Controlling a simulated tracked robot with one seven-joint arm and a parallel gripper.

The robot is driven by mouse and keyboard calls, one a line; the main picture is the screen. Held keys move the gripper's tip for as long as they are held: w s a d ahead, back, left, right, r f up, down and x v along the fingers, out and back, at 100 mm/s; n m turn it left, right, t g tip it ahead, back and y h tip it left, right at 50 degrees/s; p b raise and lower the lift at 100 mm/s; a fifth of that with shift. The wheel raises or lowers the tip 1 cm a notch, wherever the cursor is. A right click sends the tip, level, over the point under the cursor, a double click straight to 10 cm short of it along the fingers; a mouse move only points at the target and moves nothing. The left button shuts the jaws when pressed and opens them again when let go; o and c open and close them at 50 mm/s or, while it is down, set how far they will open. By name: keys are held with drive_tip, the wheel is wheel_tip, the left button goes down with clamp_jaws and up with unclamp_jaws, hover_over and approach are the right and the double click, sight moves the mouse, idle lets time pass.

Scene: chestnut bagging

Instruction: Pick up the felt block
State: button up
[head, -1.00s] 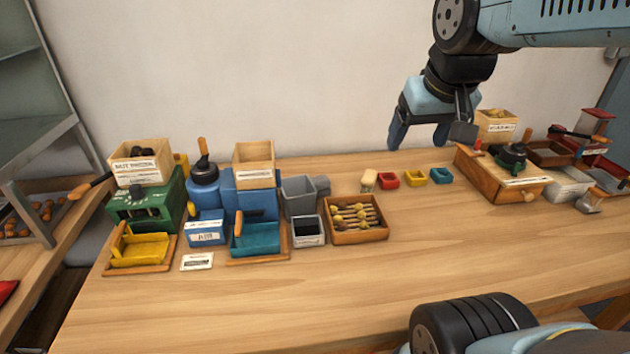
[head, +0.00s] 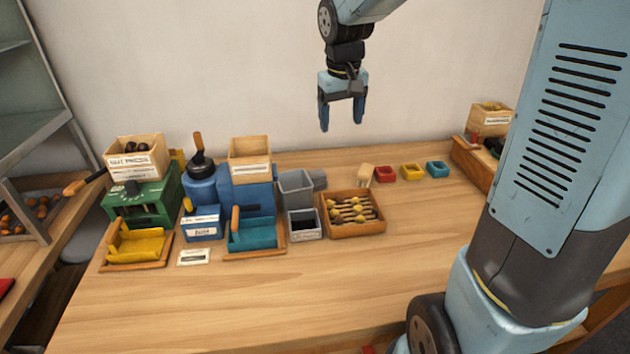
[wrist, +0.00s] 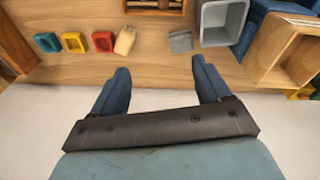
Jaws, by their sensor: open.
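A small grey block (head: 318,180), which looks like the felt block, lies on the table right against the grey bin (head: 296,193). In the wrist view the grey block (wrist: 180,41) lies beyond my fingers, just left of the grey bin (wrist: 222,23). My gripper (head: 342,126) is open and empty, with its fingers pointing down, high above the back of the table. It also shows in the wrist view (wrist: 160,64), with nothing between the fingers.
A beige object (head: 366,175) and small red (head: 385,174), yellow (head: 412,172) and blue (head: 437,169) trays stand right of the block. A wooden box (head: 353,232) of yellow-tipped tools is in front. Blue equipment (head: 202,185) stands left. The front table is clear.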

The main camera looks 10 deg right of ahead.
drive_tip(key=n+g, duration=0.1)
drive_tip(key=g, duration=0.1)
approach(314, 172)
wheel_tip(314, 172, down, 6)
drive_tip(key=shift+f, duration=0.1)
drive_tip(key=shift+s+d+f, duration=0.1)
drive_tip(key=shift+f, duration=1.3)
drive_tip(key=shift+d+f, duration=0.1)
drive_tip(key=shift+f, duration=1.35)
drive_tip(key=shift+c, duration=0.2)
drive_tip(key=c, duration=0.9)
wheel_tip(314, 172, up, 18)
drive_tip(key=shift+r, duration=0.1)
